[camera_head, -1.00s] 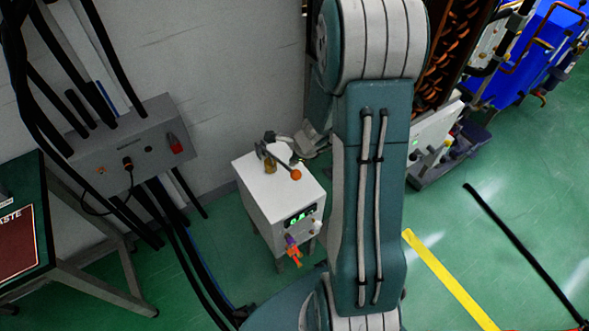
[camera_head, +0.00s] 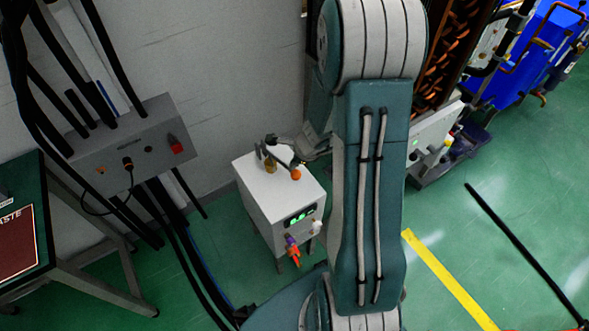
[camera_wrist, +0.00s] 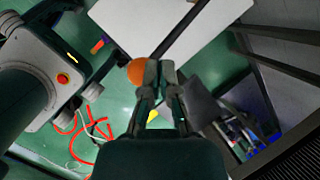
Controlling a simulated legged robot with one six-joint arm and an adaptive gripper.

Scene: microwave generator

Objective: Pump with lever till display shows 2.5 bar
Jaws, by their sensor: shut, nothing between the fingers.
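A white pump box (camera_head: 270,196) stands on the green floor near the wall, with a green lit display (camera_head: 300,216) on its front face; the digits are too small to read for sure. On its top is a dark lever (camera_head: 281,163) ending in an orange knob (camera_head: 296,174). My gripper (camera_head: 277,141) is shut and empty above the box top, close to the lever. In the wrist view, the orange knob (camera_wrist: 138,72) shows just left of my gripper's fingertips (camera_wrist: 160,70); I cannot tell whether they touch it. The box top (camera_wrist: 155,25) fills the upper middle there.
A purple and orange fitting (camera_head: 293,248) sticks out of the pump box front. A white panel (camera_head: 435,130) and blue machine (camera_head: 520,60) stand at right. Open floor lies between.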

